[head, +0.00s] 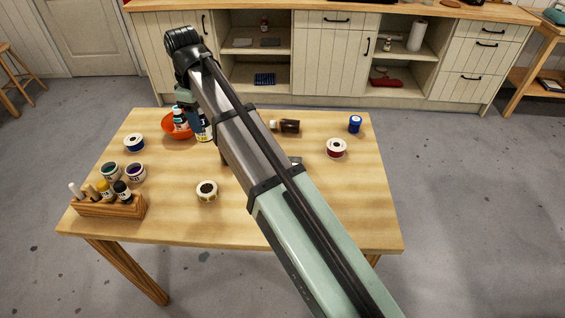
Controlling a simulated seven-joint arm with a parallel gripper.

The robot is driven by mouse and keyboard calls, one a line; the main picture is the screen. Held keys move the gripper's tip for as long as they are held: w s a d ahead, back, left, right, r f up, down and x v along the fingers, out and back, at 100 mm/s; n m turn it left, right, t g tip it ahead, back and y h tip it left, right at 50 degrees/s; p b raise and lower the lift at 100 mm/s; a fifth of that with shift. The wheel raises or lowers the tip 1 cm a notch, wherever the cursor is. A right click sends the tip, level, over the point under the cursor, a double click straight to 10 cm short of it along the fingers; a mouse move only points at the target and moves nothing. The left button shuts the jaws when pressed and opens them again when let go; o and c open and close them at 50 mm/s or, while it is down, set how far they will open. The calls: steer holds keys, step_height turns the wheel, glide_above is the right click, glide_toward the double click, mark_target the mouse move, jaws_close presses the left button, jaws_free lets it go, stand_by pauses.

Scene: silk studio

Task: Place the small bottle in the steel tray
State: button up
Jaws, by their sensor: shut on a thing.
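My gripper (194,122) points down at the back left of the wooden table, at the orange bowl (170,131). It is shut on a small bottle, but the fingers are small and partly hidden. A bottle with a white and dark label (180,122) shows at the bowl, left of the fingers. Another bottle with a pale and yellow label (204,133) shows just right of them. I cannot tell for sure which one is between the fingers, or whether it touches the bowl. No steel tray shows; my arm covers the middle of the table.
A wooden rack (112,208) with several small bottles stands at the table's front left. The front right is clear.

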steer(key=w+d+n, duration=0.1)
steer(key=w+d, duration=0.1)
steer(key=d, duration=0.9)
steer(key=w+d, duration=0.2)
steer(key=d, duration=0.9)
steer(key=shift+a+f, duration=0.2)
steer(key=shift+f, duration=7.35)
steer(key=shift+f, duration=0.2)
steer(key=o, duration=1.1)
steer(key=shift+r, duration=0.15)
step_height(320, 180, up, 12)
